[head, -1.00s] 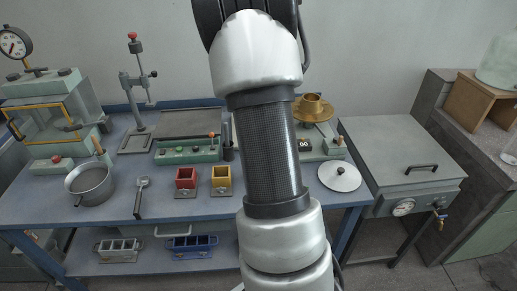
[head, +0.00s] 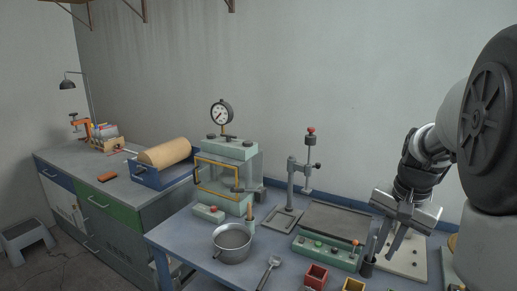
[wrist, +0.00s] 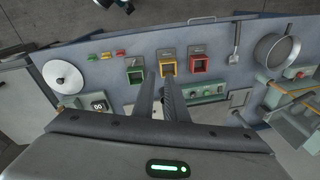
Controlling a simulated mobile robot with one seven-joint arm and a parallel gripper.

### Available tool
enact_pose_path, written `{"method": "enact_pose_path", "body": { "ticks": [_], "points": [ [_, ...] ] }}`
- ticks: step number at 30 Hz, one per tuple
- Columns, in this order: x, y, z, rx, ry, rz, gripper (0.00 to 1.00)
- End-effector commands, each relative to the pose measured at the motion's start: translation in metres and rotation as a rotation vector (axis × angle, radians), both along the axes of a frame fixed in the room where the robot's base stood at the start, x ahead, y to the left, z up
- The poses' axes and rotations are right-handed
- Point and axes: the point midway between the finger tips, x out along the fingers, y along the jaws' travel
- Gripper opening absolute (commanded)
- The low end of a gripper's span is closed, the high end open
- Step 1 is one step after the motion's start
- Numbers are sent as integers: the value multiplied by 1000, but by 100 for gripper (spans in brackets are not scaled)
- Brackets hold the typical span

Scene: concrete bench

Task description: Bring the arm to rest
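My gripper (head: 385,250) hangs at the right of the head view, fingers pointing down over the bench (head: 185,237). Its two fingers stand apart with a gap between them. In the wrist view my gripper (wrist: 159,82) shows the same gap, with nothing held in it. The fingers are above the bench, overlapping in view the row of small square cups. The green cup (wrist: 136,77) and yellow cup (wrist: 168,69) lie near the fingertips in that picture. How high the fingers are cannot be told exactly.
A red cup (head: 316,276), a steel pan (head: 232,243), a scoop (head: 269,270) and a green control box (head: 325,250) stand on the bench. The gauge press (head: 230,165) and lever stand (head: 292,180) rise farther left. A white lid (wrist: 64,77) shows in the wrist view.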

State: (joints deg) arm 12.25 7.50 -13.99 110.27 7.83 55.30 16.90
Motion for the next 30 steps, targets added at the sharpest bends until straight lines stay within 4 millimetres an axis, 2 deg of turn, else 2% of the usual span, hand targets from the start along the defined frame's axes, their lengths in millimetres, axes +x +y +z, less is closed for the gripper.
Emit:
{"method": "enact_pose_path", "body": {
  "ticks": [1, 6, 9, 12, 15, 18, 30],
  "points": [
    [-12, 26, 31, -11, -42, 80, 12],
    [-60, 95, 87, -72, -156, 347, 12],
    [-93, 127, 108, -127, -217, 496, 12],
    [-121, 149, 118, -183, -266, 619, 12],
    [-141, 161, 121, -231, -302, 707, 12],
    [-153, 167, 121, -262, -320, 758, 12],
    [-157, 169, 120, -276, -327, 779, 12]
  ]
}}
